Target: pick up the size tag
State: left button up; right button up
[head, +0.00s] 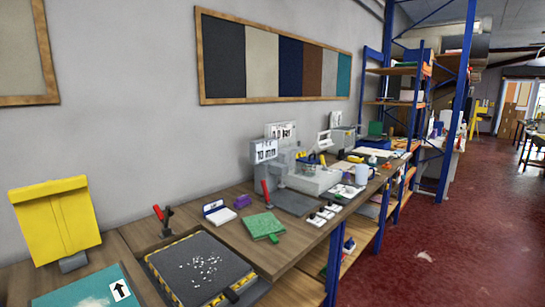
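I cannot tell for sure which thing is the size tag. Several small white cards with dark marks (321,215) lie near the front edge of the wooden bench (236,198). A white label with a black arrow (120,290) lies on a teal piece (85,292) at the lower left. White signs with dark print (264,151) stand upright farther back; their text is too small to read. Neither of my grippers is in view.
A black pad with a yellow-striped edge and white bits (203,268) lies in front. Red-handled clamps (163,217), a green pad (262,226), a grey machine (308,178) and a mug (362,174) crowd the bench. Blue shelving (459,100) stands beyond. The red floor (440,240) at right is mostly clear.

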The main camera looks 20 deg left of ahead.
aim_at(317, 221)
jog(key=i+u, duration=0.2)
jog(key=i, duration=0.4)
jog(key=i+l+u, duration=0.15)
jog(key=i, duration=0.45)
